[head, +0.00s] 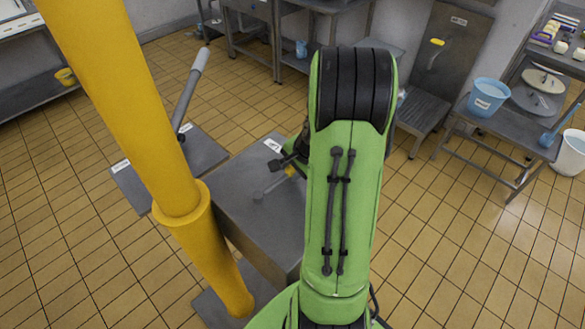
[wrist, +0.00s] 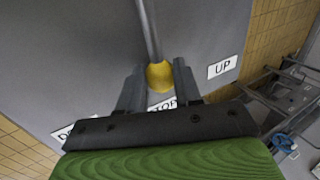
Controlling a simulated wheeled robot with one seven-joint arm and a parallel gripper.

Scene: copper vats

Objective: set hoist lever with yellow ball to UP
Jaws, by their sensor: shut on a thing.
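The yellow ball (wrist: 160,75) is at the end of the grey hoist lever rod (wrist: 148,28). My gripper (wrist: 157,84) is shut on the ball, one finger on each side. The ball stands in front of the partly hidden STOP label (wrist: 163,105). The UP label (wrist: 222,67) is to its right. The label at the left (wrist: 75,130) is mostly covered by my gripper. In the head view the lever (head: 270,186) lies over the grey box top, with a bit of the yellow ball (head: 291,171) showing beside my arm.
A yellow post (head: 125,100) stands left of the grey box (head: 240,178). Behind it, another lever with a grey handle (head: 190,92) rises from a plate. A bench with a blue bucket (head: 487,96) stands at the right. The tiled floor at the front right is clear.

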